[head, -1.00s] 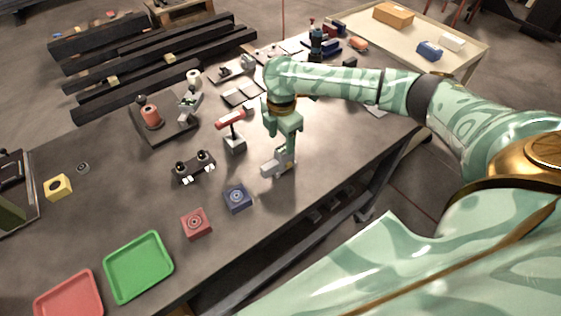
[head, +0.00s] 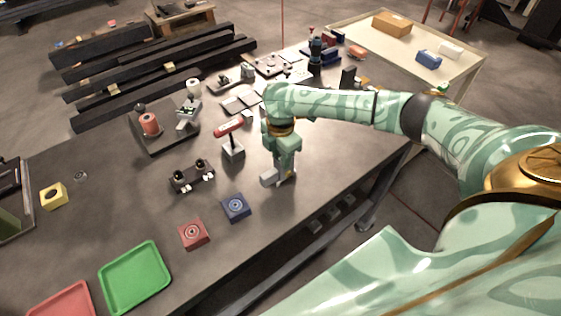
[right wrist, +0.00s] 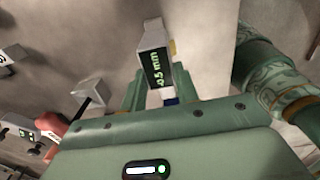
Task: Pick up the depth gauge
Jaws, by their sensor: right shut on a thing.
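The depth gauge (right wrist: 155,62) is a small grey block with a dark face and green digits reading about 0.5 mm. In the right wrist view it stands out between the green fingers of my right gripper (right wrist: 160,95), which is shut on it. In the head view my right gripper (head: 285,176) points down at the table's near right part, and the gauge's grey end (head: 268,178) shows to its left. The rest of the gauge is hidden by the fingers. I cannot tell whether it touches the table. My left gripper is not in view.
On the dark table (head: 110,215), a blue block (head: 236,207) and a red block (head: 193,233) lie left of the gripper. A red-handled tool on a stand (head: 232,145) is close behind. Green (head: 135,277) and red (head: 62,303) trays are at the front left.

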